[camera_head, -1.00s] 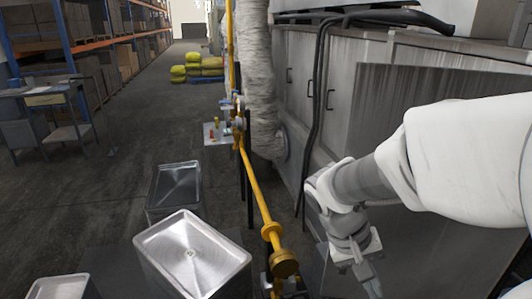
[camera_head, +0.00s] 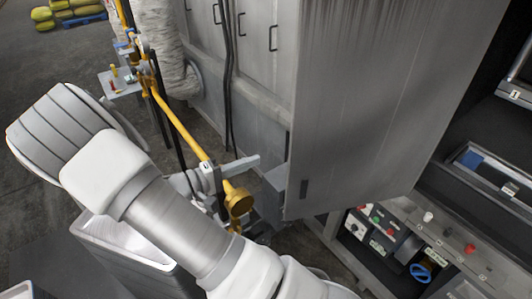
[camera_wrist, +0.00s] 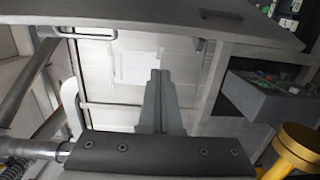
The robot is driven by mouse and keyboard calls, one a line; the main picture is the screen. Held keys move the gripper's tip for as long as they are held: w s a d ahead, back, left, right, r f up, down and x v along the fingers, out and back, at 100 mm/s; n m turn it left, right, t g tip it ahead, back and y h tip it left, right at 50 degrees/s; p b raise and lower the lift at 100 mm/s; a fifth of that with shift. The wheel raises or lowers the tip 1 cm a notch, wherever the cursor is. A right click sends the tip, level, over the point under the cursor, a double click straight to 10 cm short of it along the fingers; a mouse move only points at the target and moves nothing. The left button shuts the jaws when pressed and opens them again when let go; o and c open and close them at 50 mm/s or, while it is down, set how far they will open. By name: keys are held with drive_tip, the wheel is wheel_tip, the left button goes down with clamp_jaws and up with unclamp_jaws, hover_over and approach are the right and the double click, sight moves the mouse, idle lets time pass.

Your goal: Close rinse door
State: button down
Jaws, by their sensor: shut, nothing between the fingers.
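The rinse door, a large streaked grey metal panel (camera_head: 375,105), stands open in the head view. It sticks out from the machine, with a dark opening to its right. My gripper (camera_head: 255,161) is just left of the door's lower left edge, with a small gap between them in the picture. In the wrist view my gripper (camera_wrist: 158,74) is shut and empty, its fingers together. A grey panel, likely the door (camera_wrist: 190,17), crosses the top of that view. I cannot tell whether the fingers touch anything.
A yellow pipe with a round flange (camera_head: 239,201) runs close beside my gripper. A control panel with knobs (camera_head: 400,240) is below the door. Grey cabinets (camera_head: 262,55) stand behind.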

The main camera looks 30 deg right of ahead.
drive_tip(key=s+d+p, duration=0.2)
drive_tip(key=s+d, duration=0.1)
drive_tip(key=d, duration=0.5)
drive_tip(key=shift+d+t, duration=0.15)
drive_tip(key=shift+t, duration=0.25)
drive_tip(key=shift+s, duration=0.2)
